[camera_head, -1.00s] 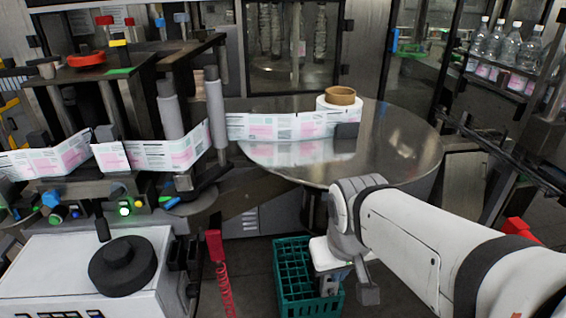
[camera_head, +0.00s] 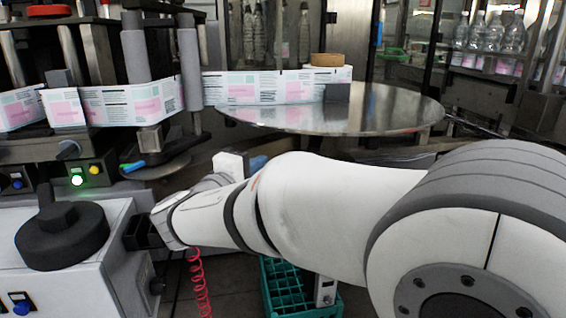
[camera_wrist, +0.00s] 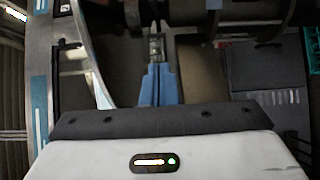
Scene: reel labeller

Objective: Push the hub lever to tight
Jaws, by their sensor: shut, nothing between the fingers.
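My gripper (camera_head: 258,163) is in front of the steel turntable, low and left of the labeller's round table. Its blue fingers also show in the wrist view (camera_wrist: 158,85), side by side and shut with nothing held. The label reel (camera_head: 325,82) with a brown core stands on the round table (camera_head: 385,110). A blue-tipped lever (camera_head: 133,166) sticks out beside the front button panel, left of my gripper and apart from it. I cannot tell for certain whether it is the hub lever, nor read any tight mark.
A white cabinet with a black disc (camera_head: 62,238) stands at the front left. A green crate (camera_head: 285,285) is on the floor under my arm. The label web (camera_head: 130,100) runs across the rollers. Bottles (camera_head: 490,38) stand at the back right.

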